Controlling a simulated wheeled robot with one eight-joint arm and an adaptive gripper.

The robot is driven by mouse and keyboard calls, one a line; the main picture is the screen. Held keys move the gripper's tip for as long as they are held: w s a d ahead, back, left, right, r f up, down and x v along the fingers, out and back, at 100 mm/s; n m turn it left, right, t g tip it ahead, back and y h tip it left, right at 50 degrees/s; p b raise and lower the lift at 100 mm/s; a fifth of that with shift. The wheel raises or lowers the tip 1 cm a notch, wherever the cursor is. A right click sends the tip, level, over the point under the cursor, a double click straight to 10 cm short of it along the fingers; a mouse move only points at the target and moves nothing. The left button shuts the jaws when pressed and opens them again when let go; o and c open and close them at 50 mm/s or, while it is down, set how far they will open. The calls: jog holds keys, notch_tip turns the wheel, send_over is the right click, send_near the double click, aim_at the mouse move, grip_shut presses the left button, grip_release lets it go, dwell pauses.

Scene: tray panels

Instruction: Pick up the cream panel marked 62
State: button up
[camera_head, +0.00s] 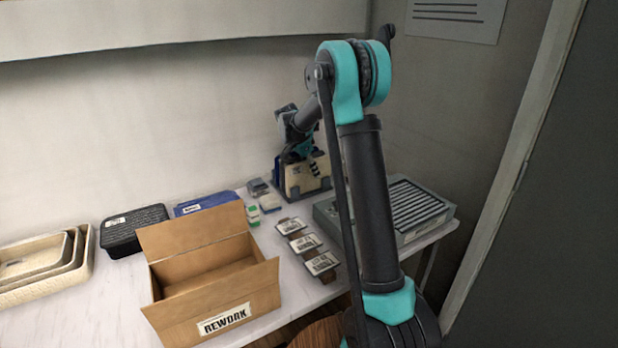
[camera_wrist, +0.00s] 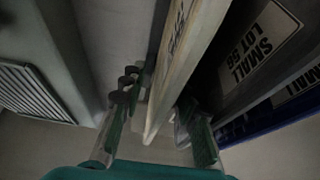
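The cream panel (camera_wrist: 180,65) stands on edge in the wrist view, seen nearly edge-on. Dark print shows on its face, too slanted to read. My gripper (camera_wrist: 153,106) has its two fingers apart, one on each side of the panel's near edge. A gap shows on the left side; the right finger is close to the panel, and I cannot tell if it touches. In the head view the cream panel (camera_head: 303,178) is partly hidden by my gripper (camera_head: 309,163) at the rack.
Right of the cream panel in the wrist view stand a dark panel (camera_wrist: 232,88) labelled SMALL LOT 56 and a blue panel (camera_wrist: 262,124). A grey slatted unit (camera_head: 412,212), a REWORK box (camera_head: 222,294), a black bin (camera_head: 133,232) and cream trays (camera_head: 40,262) share the table.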

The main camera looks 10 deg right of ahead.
jog(key=shift+f, duration=0.1)
grip_shut()
dwell(0.6)
